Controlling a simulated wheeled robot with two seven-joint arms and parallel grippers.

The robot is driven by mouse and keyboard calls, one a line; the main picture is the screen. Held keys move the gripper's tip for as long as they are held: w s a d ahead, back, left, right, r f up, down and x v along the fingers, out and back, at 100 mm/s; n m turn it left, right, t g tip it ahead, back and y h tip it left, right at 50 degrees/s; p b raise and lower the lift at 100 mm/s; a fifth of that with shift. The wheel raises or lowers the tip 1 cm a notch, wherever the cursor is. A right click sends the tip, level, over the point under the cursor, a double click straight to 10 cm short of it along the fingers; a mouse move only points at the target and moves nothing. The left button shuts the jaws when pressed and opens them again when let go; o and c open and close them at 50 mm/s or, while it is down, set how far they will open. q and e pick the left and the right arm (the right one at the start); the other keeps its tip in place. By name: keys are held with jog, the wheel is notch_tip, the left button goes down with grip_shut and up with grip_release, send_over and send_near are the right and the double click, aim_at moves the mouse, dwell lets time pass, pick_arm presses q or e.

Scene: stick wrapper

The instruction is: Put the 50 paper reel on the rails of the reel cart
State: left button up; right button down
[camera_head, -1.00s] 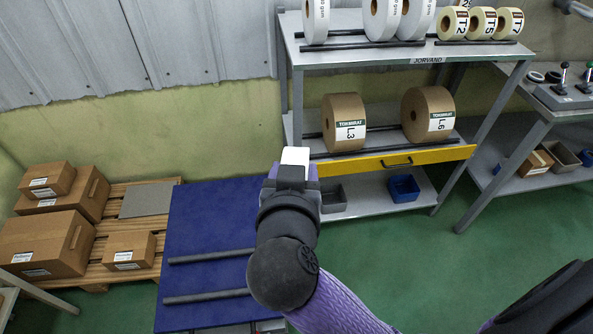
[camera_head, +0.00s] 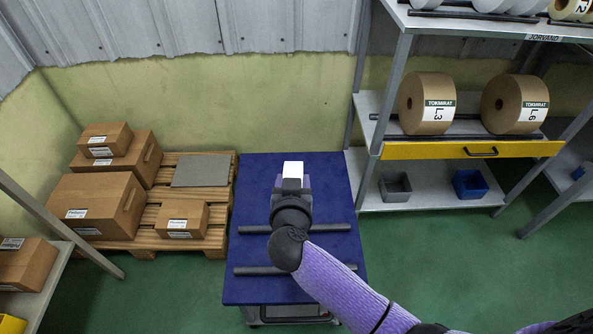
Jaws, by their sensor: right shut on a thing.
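The reel cart (camera_head: 258,185) has a blue top with two dark rails, a far rail (camera_head: 255,229) and a near rail (camera_head: 252,271), running left to right. My right gripper (camera_head: 292,184) is over the back part of the cart, beyond the far rail in the picture. It is shut on a white thing, which I take for the paper reel (camera_head: 293,168). Only a small pale face of it shows past the gripper. Its label is hidden, and its height above the cart is hard to tell. My forearm crosses both rails. My left gripper is out of view.
A shelf rack on the right holds brown reels L3 (camera_head: 411,104) and L6 (camera_head: 500,104), with white reels (camera_head: 477,4) above. A yellow drawer front (camera_head: 430,150) is below. A pallet (camera_head: 170,238) with cardboard boxes stands left of the cart. Green floor is clear right of the cart.

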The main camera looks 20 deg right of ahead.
jog(key=shift+n+y, duration=0.3)
jog(key=f, duration=0.2)
jog(key=w+f+b, duration=0.1)
jog(key=f, duration=0.2)
jog(key=f+b, duration=0.1)
jog(key=f, duration=0.1)
jog(key=shift+w+d+f, duration=0.2)
jog(key=shift+d+f, duration=0.1)
jog(key=shift+d, duration=0.1)
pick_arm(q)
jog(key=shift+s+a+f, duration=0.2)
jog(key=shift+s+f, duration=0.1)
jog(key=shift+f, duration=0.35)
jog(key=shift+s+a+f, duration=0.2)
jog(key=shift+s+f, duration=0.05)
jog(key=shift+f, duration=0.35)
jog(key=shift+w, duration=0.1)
pick_arm(e)
jog(key=shift+r+p, duration=0.1)
jog(key=shift+p, duration=0.25)
notch_tip(320, 180, down, 4)
jog(key=shift+r+b, duration=0.15)
jog(key=shift+b, duration=0.95)
jog(key=shift+f+b, duration=0.5)
jog(key=shift+f, duration=0.3)
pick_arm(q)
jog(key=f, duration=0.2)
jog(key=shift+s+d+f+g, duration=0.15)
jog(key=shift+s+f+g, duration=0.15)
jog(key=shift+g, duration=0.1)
